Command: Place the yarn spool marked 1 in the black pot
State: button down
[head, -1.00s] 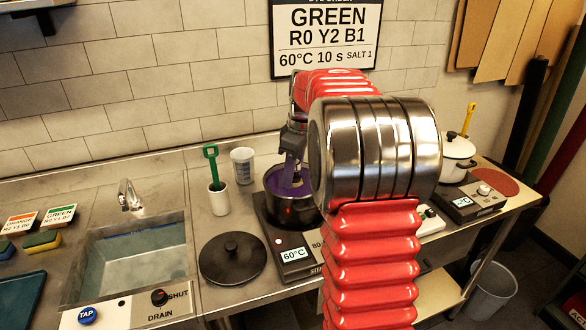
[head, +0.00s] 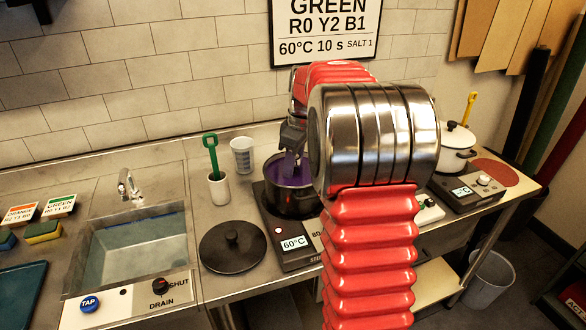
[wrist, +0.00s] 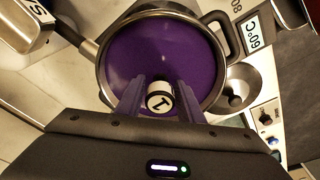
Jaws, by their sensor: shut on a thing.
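The black pot (head: 288,202) stands on a hot plate reading 60°C and holds purple liquid. In the wrist view the pot (wrist: 216,96) shows from above, with the purple surface filling it. The yarn spool marked 1 (wrist: 160,100) is pale with a dark-ringed end and sits between my gripper's fingers (wrist: 158,96), over the purple liquid. My gripper (head: 291,160) is shut on the spool, pointing down over the pot. I cannot tell whether the spool touches the liquid. In the head view my arm hides part of the pot, and the spool is not clearly visible.
The black lid (head: 232,246) lies left of the hot plate (head: 296,256). A white cup with a green scoop (head: 217,188) and a clear beaker (head: 243,155) stand behind it. A sink (head: 140,250) is at left. A white pot (head: 456,150) stands at right.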

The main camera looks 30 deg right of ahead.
jog(key=shift+f, duration=0.25)
dwell(0.3)
jog(key=c, duration=1.1)
grip_release()
jog(key=o, duration=0.4)
jog(key=shift+c, duration=0.2)
jog(key=shift+r, duration=3.5)
